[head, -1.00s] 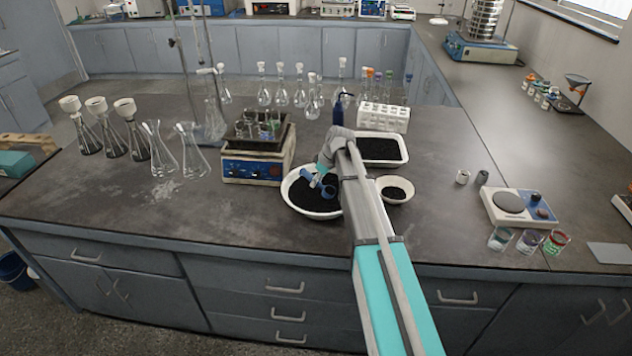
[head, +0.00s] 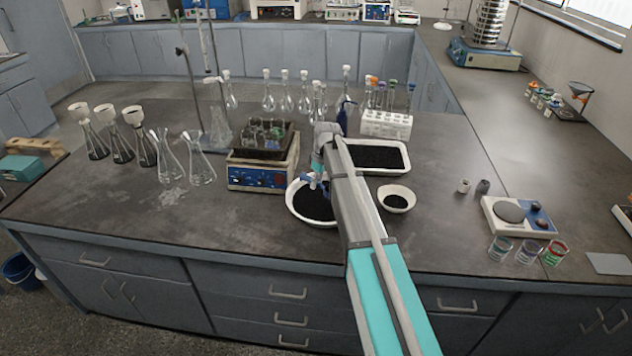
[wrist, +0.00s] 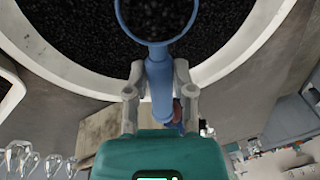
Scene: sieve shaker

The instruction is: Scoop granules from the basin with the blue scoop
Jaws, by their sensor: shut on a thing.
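The basin (head: 292,207) is a round white bowl of black granules (head: 311,203) near the front middle of the bench. The basin's rim also curves across the wrist view (wrist: 70,80). My gripper (wrist: 158,98) is shut on the handle of the blue scoop (wrist: 158,75). The scoop's round bowl is at the top of the wrist view, over the granules, with dark granules showing inside its rim. I cannot tell whether it touches the granules below. In the head view my arm partly hides the gripper and the basin's right side.
A hotplate (head: 258,177) with glassware stands left of the basin. A small white bowl (head: 397,209) and a rectangular white tray (head: 402,172) of black granules lie to the right. A white rack (head: 385,124) stands behind.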

